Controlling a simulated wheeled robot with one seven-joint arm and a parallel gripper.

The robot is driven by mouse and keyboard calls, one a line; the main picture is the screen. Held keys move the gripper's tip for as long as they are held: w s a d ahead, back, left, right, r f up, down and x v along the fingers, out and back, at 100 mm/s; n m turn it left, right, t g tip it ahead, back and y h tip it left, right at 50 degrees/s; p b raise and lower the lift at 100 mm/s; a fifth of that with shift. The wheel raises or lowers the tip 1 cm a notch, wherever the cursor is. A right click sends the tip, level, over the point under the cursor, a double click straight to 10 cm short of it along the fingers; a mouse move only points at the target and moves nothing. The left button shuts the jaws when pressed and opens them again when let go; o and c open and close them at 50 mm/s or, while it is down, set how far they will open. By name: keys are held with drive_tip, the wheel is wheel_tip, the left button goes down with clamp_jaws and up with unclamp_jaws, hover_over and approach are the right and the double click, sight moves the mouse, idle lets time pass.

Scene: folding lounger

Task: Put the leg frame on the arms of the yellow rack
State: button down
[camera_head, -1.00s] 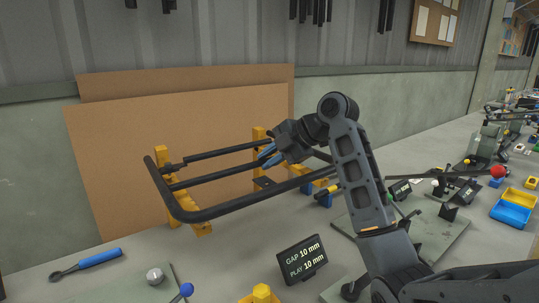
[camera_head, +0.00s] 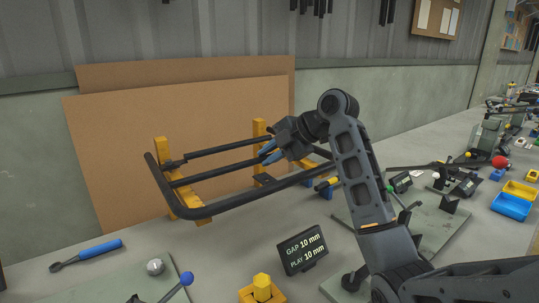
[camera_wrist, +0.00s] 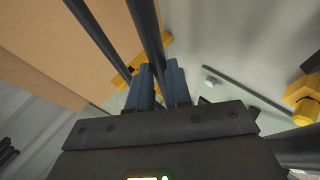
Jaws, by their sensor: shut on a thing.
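The leg frame (camera_head: 240,203) is a dark tubular U with its rounded end toward the left. My gripper (camera_head: 268,152) has its blue fingers shut on one of the frame's bars, near the right upright. The yellow rack (camera_head: 260,130) stands before the brown boards, with two uprights. The frame lies across the rack's front, roughly level, and hides part of the left upright. Whether it touches the rack's arms cannot be told. In the wrist view, my gripper (camera_wrist: 158,84) holds a dark bar (camera_wrist: 150,35), and a yellow rack part (camera_wrist: 125,78) shows behind the bars.
Brown boards (camera_head: 120,140) lean on the wall close behind the rack. A GAP/PLAY sign (camera_head: 302,250), a blue-handled tool (camera_head: 98,250) and a yellow block (camera_head: 262,288) are on the bench in front. A base plate with fixtures (camera_head: 430,225) is at right.

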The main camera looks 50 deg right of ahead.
drive_tip(key=shift+f+b, duration=0.45)
drive_tip(key=shift+f, duration=0.1)
drive_tip(key=c, duration=1)
unclamp_jaws()
drive_tip(key=shift+o, duration=0.2)
drive_tip(key=shift+f, duration=0.15)
drive_tip(key=shift+s, duration=0.1)
